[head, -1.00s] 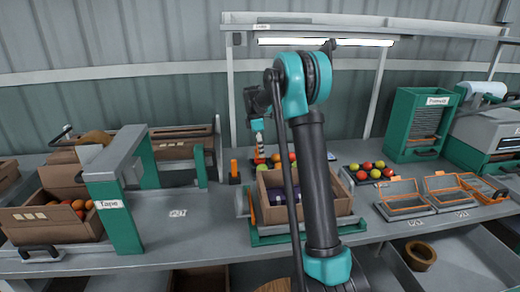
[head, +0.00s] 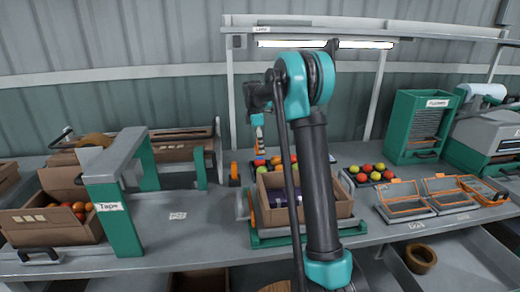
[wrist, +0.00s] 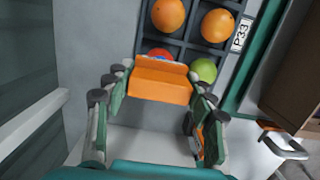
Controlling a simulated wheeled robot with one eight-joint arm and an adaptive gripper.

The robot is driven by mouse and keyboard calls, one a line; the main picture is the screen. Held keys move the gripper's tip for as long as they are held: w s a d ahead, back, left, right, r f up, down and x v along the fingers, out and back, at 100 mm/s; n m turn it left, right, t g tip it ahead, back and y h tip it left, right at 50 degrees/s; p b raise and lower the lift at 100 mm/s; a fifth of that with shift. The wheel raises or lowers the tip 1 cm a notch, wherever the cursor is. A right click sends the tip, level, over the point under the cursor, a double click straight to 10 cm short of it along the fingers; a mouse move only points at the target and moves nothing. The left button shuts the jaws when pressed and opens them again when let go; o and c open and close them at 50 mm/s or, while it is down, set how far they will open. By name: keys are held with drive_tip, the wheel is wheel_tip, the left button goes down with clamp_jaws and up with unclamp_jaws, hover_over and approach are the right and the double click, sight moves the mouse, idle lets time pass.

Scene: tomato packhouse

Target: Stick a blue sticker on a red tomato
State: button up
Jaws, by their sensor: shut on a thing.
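My gripper (wrist: 158,80) is shut on an orange block-like tool (wrist: 160,88), seen from above in the wrist view. In the head view my gripper (head: 257,120) holds it upright at the back of the bench, over the left part of a tray of tomatoes. A red tomato (wrist: 157,53) in a dark divided tray (wrist: 187,27) shows just beyond the tool, partly hidden by it. A small blue patch shows at this tomato; I cannot tell whether it is stuck on. The tool's lower end is hidden in the wrist view.
Two orange tomatoes (wrist: 168,14) and a green tomato (wrist: 204,69) share the tray. A cardboard box (head: 335,205) stands in front of it. Another tray of mixed tomatoes (head: 366,170) is to the right.

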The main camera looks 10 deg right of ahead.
drive_tip(key=shift+r, duration=1.9)
